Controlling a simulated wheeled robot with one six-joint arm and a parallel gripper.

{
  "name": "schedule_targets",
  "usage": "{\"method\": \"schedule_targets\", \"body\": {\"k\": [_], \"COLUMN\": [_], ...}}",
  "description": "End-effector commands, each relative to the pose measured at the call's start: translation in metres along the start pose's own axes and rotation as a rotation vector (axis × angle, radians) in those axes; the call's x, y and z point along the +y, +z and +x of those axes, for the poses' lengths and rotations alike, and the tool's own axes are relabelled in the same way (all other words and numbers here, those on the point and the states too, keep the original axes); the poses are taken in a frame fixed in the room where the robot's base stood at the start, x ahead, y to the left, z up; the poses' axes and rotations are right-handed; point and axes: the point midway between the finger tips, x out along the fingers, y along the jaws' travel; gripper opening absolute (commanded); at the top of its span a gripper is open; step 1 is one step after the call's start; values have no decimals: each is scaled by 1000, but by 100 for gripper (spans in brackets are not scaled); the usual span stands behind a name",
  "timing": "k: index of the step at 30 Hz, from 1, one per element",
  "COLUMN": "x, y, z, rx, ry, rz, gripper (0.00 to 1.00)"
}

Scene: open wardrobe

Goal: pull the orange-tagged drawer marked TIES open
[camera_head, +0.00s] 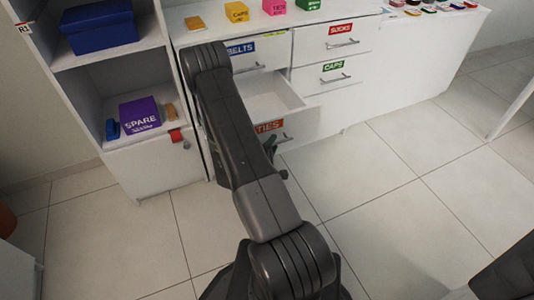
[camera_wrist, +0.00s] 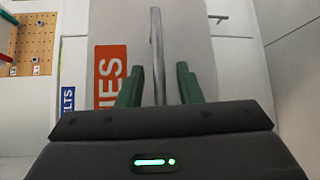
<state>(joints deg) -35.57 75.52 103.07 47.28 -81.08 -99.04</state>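The TIES drawer stands pulled out, with its pale empty-looking inside (camera_head: 268,95) in view below the BELTS drawer. Its orange TIES tag (camera_head: 270,126) is partly hidden by my arm, and the tag (camera_wrist: 110,72) shows sideways in the wrist view. The metal bar handle (camera_wrist: 156,50) runs upright in the wrist view, in front of the pale drawer front. My gripper (camera_wrist: 158,84) has its two green fingers apart, one on each side of the bar, with visible gaps. In the head view the gripper is mostly hidden behind my arm.
The BELTS (camera_head: 243,48), SOCKS (camera_head: 340,30) and CAPS (camera_head: 333,67) drawers are closed. On the left, shelves hold a blue box (camera_head: 98,27) and a purple SPARE box (camera_head: 139,115). Open tiled floor (camera_head: 400,170) lies in front and to the right.

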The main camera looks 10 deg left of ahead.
Motion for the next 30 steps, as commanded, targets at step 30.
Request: {"method": "schedule_targets", "body": {"k": [30], "x": [0], "y": [0], "z": [-133], "rx": [1], "ry": [-1], "rz": [-2], "gripper": [32]}}
